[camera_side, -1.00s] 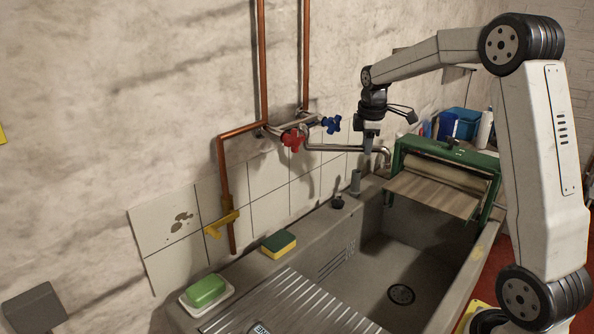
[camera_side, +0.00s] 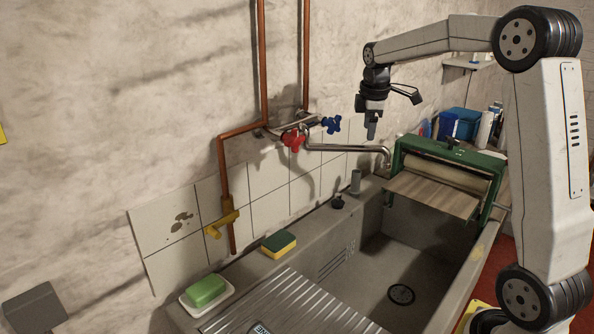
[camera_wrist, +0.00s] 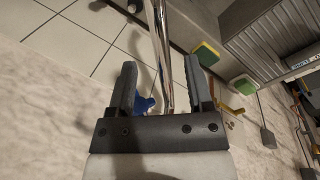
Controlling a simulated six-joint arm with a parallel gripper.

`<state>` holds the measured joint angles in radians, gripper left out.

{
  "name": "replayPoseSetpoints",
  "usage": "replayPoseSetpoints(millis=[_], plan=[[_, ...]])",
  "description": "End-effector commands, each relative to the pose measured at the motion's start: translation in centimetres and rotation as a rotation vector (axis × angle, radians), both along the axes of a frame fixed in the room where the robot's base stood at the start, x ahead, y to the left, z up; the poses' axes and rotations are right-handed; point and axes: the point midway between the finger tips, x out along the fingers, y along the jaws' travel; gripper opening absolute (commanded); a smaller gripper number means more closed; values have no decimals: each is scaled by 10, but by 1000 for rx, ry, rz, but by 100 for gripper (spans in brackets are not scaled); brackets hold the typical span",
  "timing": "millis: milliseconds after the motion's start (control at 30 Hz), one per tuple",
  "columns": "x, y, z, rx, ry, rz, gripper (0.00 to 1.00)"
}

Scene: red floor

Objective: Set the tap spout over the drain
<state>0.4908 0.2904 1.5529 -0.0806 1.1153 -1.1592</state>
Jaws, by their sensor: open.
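The chrome tap spout (camera_side: 345,149) runs along the wall from the red and blue handles to the right, and its bent end hangs near the sink's back right corner, by the green wringer. The dark round drain (camera_side: 401,294) lies in the basin floor, well nearer the camera than the spout's end. My gripper (camera_side: 371,133) is open and empty, its fingertips a little above the spout. In the wrist view the spout (camera_wrist: 162,50) runs between the open fingers of my gripper (camera_wrist: 160,65). The drain is not in the wrist view.
A green wringer (camera_side: 445,165) with a wooden board stands over the basin's far end. A sponge (camera_side: 278,244) and green soap (camera_side: 205,290) lie on the left ledge. A grey post (camera_side: 355,181) stands on the back ledge. The air above the basin's near part is clear.

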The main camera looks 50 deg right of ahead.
Motion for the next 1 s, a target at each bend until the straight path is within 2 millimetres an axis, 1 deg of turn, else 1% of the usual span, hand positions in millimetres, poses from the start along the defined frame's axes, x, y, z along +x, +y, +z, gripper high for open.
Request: replayPoseSetpoints(millis=[33,200,400,667,767,867,1000], plan=[[0,1,7,-1,-3,0,66],[-2,3,22,-1,-2,0,66],[-3,4,28,-1,-2,0,66],[-3,5,28,0,-1,0,66],[-3,8,25,3,-3,-5,66],[-2,15,18,9,-9,-21,66],[-2,36,0,25,-25,-61,66]])
